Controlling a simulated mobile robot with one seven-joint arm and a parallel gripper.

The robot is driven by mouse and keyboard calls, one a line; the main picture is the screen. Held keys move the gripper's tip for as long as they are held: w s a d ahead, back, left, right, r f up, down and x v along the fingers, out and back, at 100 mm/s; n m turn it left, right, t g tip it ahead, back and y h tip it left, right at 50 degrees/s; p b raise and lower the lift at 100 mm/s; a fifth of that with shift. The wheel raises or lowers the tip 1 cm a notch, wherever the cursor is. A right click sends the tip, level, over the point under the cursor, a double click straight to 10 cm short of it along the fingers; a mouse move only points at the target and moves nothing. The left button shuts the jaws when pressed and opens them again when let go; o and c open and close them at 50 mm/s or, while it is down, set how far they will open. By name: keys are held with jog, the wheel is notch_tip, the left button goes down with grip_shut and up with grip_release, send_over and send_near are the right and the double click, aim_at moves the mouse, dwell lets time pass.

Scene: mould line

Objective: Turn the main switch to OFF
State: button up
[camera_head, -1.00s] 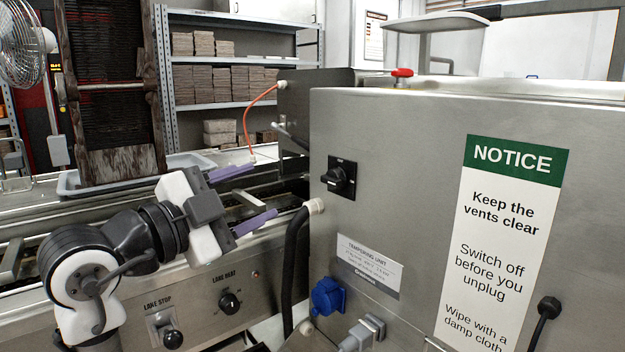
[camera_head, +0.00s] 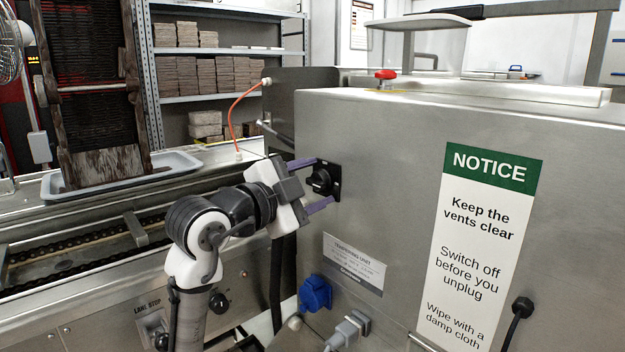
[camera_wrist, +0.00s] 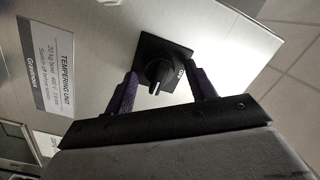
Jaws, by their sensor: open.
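The main switch (camera_head: 321,181) is a black rotary knob on a square black plate, on the steel side of the tempering unit (camera_head: 400,130). In the wrist view the knob (camera_wrist: 160,75) shows a white pointer line, with a partly hidden white mark on the plate beside it. My gripper (camera_head: 325,184) is open, with one purple finger on each side of the knob. In the wrist view my gripper (camera_wrist: 163,82) also straddles the knob; I cannot tell whether the fingers touch it. The knob's exact setting cannot be read.
A blue socket (camera_head: 315,293) and a grey plug (camera_head: 347,330) with a cable sit below the switch. A label plate (camera_head: 353,265) and a notice sign (camera_head: 485,240) are on the same panel. The conveyor (camera_head: 90,250) runs to the left. An orange hose (camera_head: 236,110) is behind my gripper.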

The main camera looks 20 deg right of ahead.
jog(key=shift+d, duration=0.1)
jog(key=c, duration=1)
jog(key=shift+o, duration=0.2)
jog(key=n+p, duration=0.1)
jog(key=n, duration=0.2)
jog(key=n+p, duration=0.1)
jog(key=shift+r+p, duration=0.25)
jog(key=shift+p, duration=0.05)
jog(key=n+p, duration=0.2)
jog(key=n, duration=0.2)
jog(key=shift+w+r+n+g+p, duration=0.1)
jog(key=shift+n+g+p, duration=0.2)
jog(key=shift+g+p, duration=0.1)
jog(key=n+p, duration=0.4)
jog(key=n, duration=0.1)
jog(key=shift+w+g+y, duration=0.15)
jog(key=shift+g+y, duration=0.15)
jog(key=shift+g, duration=0.1)
jog(key=shift+n+p, duration=1.25)
jog(key=shift+n, duration=0.25)
